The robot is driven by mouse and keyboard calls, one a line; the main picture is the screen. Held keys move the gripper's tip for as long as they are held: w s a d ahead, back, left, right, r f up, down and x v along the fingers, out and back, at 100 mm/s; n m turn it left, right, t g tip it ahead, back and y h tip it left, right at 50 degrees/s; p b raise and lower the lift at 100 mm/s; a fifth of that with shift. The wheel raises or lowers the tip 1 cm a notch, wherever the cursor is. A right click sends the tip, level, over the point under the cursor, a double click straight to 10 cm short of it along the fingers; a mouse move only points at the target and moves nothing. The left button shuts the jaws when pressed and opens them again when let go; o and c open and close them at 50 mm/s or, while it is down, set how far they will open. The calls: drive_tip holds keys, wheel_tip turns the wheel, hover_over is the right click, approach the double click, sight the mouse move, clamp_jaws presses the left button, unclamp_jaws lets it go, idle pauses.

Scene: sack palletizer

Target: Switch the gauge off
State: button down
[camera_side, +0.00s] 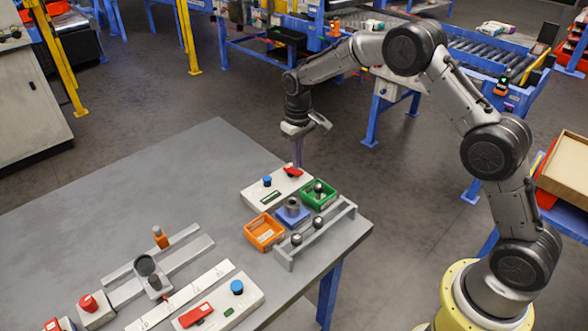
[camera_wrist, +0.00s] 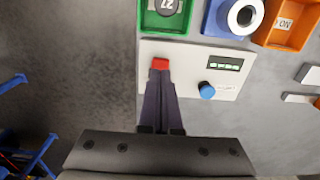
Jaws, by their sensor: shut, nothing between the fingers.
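A white panel (camera_side: 258,197) with a dark green display, a blue knob and a red switch lies near the table's back edge; it looks like the gauge. In the wrist view, the panel (camera_wrist: 150,92) shows its lit display (camera_wrist: 223,63), blue knob (camera_wrist: 206,90) and red switch (camera_wrist: 160,63). The red switch (camera_side: 292,171) also shows in the side view. My gripper (camera_side: 298,164) points down, shut and empty. In the wrist view, the fingertips of my gripper (camera_wrist: 160,76) are right at the red switch and partly cover it. I cannot tell whether they touch it.
A green tray (camera_side: 331,203), a blue block (camera_side: 281,218) and an orange tray (camera_side: 250,238) stand beside the panel. A grey rail (camera_side: 335,222) runs past them. A similar white panel (camera_side: 252,299) lies at the front. The table's left back area is clear.

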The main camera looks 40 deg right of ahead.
sight(298, 171)
drive_tip(key=shift+f, duration=1.05)
idle(0.8)
drive_tip(key=shift+r, duration=3.55)
drive_tip(key=shift+r, duration=0.1)
